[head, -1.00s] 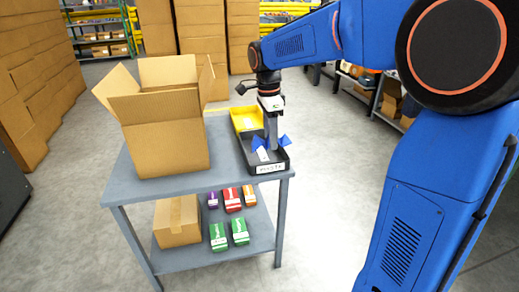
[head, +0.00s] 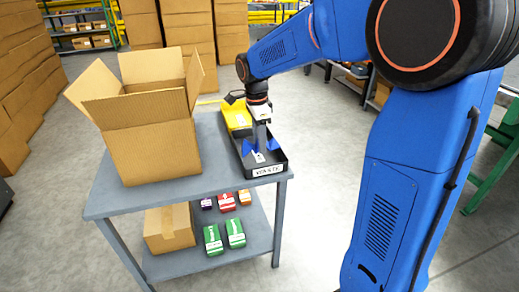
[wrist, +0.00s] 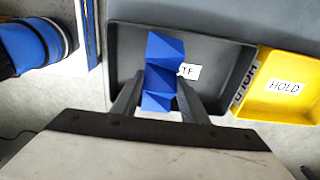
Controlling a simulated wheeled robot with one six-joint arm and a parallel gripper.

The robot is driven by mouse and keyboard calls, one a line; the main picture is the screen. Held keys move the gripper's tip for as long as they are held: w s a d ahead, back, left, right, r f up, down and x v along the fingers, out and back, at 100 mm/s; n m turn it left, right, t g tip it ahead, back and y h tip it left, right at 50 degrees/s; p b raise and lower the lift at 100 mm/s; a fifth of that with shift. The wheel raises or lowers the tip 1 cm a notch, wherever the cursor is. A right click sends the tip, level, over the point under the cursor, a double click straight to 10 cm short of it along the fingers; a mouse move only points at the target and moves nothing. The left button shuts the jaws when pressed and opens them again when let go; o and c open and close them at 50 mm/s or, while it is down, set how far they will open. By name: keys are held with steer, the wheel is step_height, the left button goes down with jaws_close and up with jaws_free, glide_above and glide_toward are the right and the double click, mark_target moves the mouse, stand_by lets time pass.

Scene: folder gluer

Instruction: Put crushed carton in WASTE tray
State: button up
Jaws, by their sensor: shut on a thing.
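The crushed carton (wrist: 165,73) is a folded, crumpled blue piece, held between the two fingers of my gripper (wrist: 158,105) in the wrist view. In the head view my gripper (head: 261,146) points down over the dark WASTE tray (head: 281,164), with blue parts of the carton (head: 275,143) showing on both sides of the fingers. The wrist view shows the carton over the dark tray floor (wrist: 215,80), partly covering a white label there. I cannot tell whether the carton touches the floor.
The yellow HOLD tray (wrist: 285,107) adjoins the dark tray. A large open cardboard box (head: 150,145) stands to the left on the grey table (head: 205,190). The lower shelf holds a closed box (head: 169,228) and several small coloured cartons (head: 213,239).

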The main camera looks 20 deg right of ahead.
steer(key=shift+f, duration=1.8)
steer(key=shift+f, duration=0.1)
steer(key=o, duration=1)
steer(key=shift+o, duration=0.2)
steer(key=r, duration=1.1)
steer(key=shift+a, duration=0.35)
steer(key=shift+s+r, duration=0.1)
steer(key=shift+r, duration=0.55)
